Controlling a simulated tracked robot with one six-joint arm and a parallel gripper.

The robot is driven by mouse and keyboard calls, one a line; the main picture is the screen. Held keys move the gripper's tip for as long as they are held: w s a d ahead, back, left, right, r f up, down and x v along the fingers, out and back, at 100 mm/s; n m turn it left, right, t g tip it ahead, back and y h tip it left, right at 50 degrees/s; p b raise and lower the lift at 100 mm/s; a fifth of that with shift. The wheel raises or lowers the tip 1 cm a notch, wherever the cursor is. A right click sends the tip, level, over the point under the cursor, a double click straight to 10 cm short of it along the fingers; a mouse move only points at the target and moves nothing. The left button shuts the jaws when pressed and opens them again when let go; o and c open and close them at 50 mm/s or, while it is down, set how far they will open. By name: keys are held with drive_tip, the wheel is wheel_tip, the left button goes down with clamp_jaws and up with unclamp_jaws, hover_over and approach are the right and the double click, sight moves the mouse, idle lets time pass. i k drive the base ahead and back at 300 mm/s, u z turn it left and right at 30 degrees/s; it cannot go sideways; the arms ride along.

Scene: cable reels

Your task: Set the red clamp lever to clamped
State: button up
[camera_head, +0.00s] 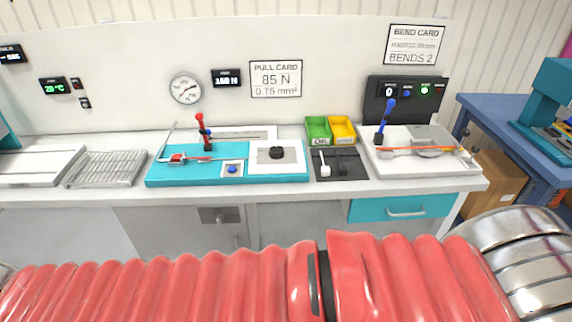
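A smaller red piece (178,158) lies low on the left of the same base, on a thin rod running to the right. I cannot tell whether the lever is clamped from this view. My gripper is not in view; my red ribbed arm sleeve crosses the bottom of the picture, well in front of the bench.
A blue lever (388,118) stands on the white bend fixture (415,164) at the right. Green (318,128) and yellow (342,129) bins sit between the fixtures. A wire rack (105,168) lies left of the base. A dial gauge (185,89) hangs behind it.

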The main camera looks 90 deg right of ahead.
sight(199, 116)
drive_tip(key=z, duration=3.15)
